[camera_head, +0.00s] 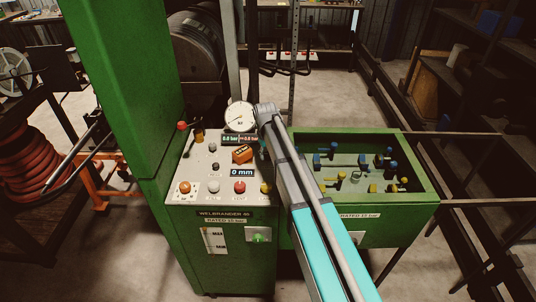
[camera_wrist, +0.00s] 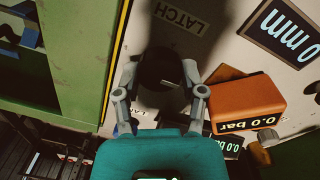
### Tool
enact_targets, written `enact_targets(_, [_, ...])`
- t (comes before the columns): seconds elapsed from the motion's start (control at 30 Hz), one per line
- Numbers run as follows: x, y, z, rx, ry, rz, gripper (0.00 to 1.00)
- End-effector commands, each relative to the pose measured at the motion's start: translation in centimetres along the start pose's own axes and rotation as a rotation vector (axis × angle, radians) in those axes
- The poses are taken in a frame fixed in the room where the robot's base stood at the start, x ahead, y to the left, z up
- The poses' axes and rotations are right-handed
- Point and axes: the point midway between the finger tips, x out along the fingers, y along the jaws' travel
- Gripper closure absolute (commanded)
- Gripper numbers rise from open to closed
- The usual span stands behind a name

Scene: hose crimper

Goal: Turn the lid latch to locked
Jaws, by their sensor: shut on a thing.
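My gripper (camera_wrist: 162,72) is closed around a dark, rounded knob (camera_wrist: 160,66) in the wrist view. The knob stands on the pale panel beside the printed word LATCH (camera_wrist: 182,18), and I take it to be the lid latch. Its pointing direction cannot be made out, as the gripper and shadow cover much of it. In the head view my arm hides the latch and the fingers. The pale control panel (camera_head: 215,160) shows there on the green machine, to the left of my arm.
An orange box (camera_wrist: 248,105) with a 0.0 bar readout sits close to the right finger. A 0 mm display (camera_wrist: 285,32) is beyond it. A round gauge (camera_head: 240,116) rises at the panel's back. A green open bin (camera_head: 418,185) with blue and yellow fittings stands right.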

Motion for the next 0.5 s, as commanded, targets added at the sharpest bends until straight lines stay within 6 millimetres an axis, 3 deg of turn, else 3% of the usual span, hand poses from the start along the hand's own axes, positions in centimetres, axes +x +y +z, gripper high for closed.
enact_targets(0.03, [0.01,-0.05,0.04,0.001,-0.001,-0.001,0.41])
enact_targets(0.2, [0.01,-0.04,0.02,0.000,0.000,-0.001,0.12])
enact_targets(0.5, [0.00,-0.01,-0.01,0.000,0.000,0.000,0.12])
